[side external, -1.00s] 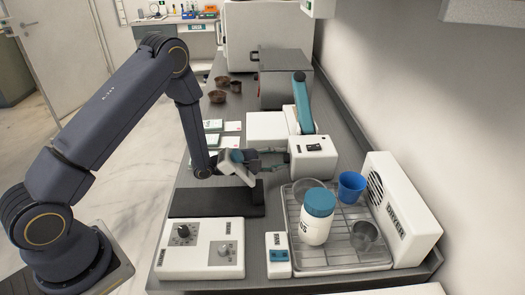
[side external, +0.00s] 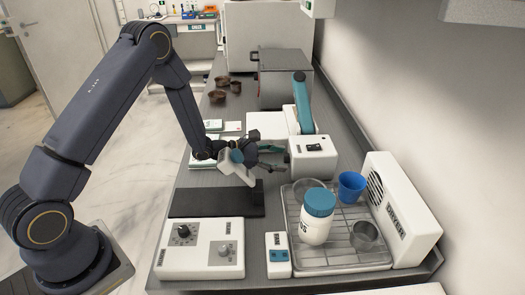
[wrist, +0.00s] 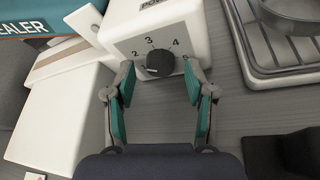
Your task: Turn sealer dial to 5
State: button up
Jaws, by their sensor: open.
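The sealer (side external: 313,158) is a white housing with a raised teal arm (side external: 303,103). In the wrist view, its front face (wrist: 117,33) carries a black round dial (wrist: 160,63) with the numbers 2, 3 and 4 visible around its upper side. A short white mark on the dial points to its lower left. The numbers at both lower sides are partly hidden by my fingers. My gripper (wrist: 160,88) is open, its teal fingers on either side of the dial, with gaps visible to it. In the side view, my gripper (side external: 278,158) is just left of the housing.
A wire drying tray (side external: 345,243) holds a white jar with a teal lid (side external: 317,217) and a blue cup (side external: 351,186). A white control box (side external: 202,262) and a black mat (side external: 215,202) lie in front.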

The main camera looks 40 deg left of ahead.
jog(key=n+g, duration=0.1)
jog(key=n, duration=0.1)
jog(key=n+g+h, duration=0.1)
jog(key=shift+w+a+n+h, duration=0.15)
jog(key=shift+n+h, duration=0.15)
jog(key=shift+n, duration=0.1)
jog(key=shift+s+a+r+n+g, duration=0.2)
jog(key=shift+a+n+g, duration=0.1)
jog(key=v, duration=1.6)
jog(key=s+d+r+m+g+h, duration=0.1)
jog(key=d+r+m+g+h, duration=0.1)
jog(key=d+r+m, duration=0.6)
jog(key=s+d+r+m+g+y, duration=0.1)
jog(key=s+d+r+m+g, duration=0.1)
jog(key=s+d+r+m, duration=0.2)
jog(key=s+d+r+m+g+y, duration=0.1)
jog(key=s+d+r+m, duration=0.3)
jog(key=s, duration=0.4)
jog(key=shift+s+d+r+g+y, duration=0.25)
jog(key=shift+s+g+y, duration=0.05)
jog(key=shift+s+g, duration=0.1)
